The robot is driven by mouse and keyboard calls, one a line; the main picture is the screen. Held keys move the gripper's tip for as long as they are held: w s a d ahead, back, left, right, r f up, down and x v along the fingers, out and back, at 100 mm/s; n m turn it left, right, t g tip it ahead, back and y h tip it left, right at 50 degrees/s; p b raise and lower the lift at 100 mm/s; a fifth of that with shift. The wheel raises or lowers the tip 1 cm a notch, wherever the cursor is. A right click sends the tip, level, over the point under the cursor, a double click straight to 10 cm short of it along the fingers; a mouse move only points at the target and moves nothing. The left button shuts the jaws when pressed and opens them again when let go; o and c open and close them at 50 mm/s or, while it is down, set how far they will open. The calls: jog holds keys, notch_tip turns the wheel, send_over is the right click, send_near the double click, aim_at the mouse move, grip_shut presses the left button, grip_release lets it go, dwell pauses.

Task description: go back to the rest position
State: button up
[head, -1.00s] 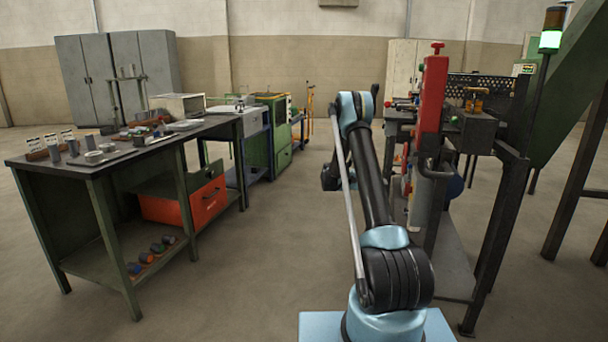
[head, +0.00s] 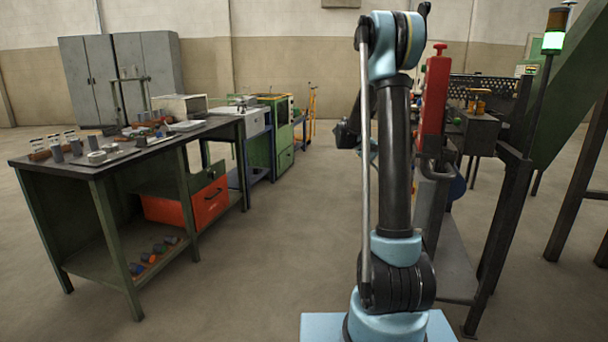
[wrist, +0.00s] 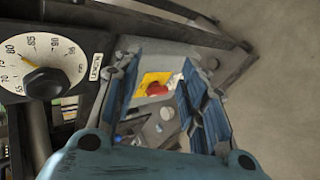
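In the wrist view my gripper (wrist: 162,92) has its two blue-padded fingers spread apart, with a gap between them. No held object shows in that gap; through it I see a yellow panel with a red part (wrist: 156,86) and grey surfaces beyond. In the head view my dark-and-light-blue arm stands almost upright at the centre right. Its far end is folded behind the upper link, so the fingers cannot be made out there.
A white dial with a black knob (wrist: 45,80) is close at left in the wrist view. A red column (head: 433,95) and dark steel frame (head: 505,215) stand just right of my arm. A green workbench (head: 95,180) is at left; the floor between is clear.

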jog(key=s+a+r+y, duration=0.1)
jog(key=s, duration=0.5)
jog(key=s+a+r+y, duration=0.2)
jog(key=s, duration=0.4)
jog(key=s+a+f+t+y, duration=0.1)
jog(key=s+a+f, duration=0.3)
jog(key=s, duration=0.5)
jog(key=s+a+f+t+y, duration=0.1)
jog(key=s+a+f+y, duration=0.2)
jog(key=s, duration=0.7)
jog(key=s+a+f+t+y, duration=0.1)
jog(key=s+a+f+y, duration=0.2)
jog(key=s, duration=0.6)
jog(key=a+f, duration=0.2)
jog(key=shift+s+a, duration=0.15)
jog(key=shift+a, duration=0.2)
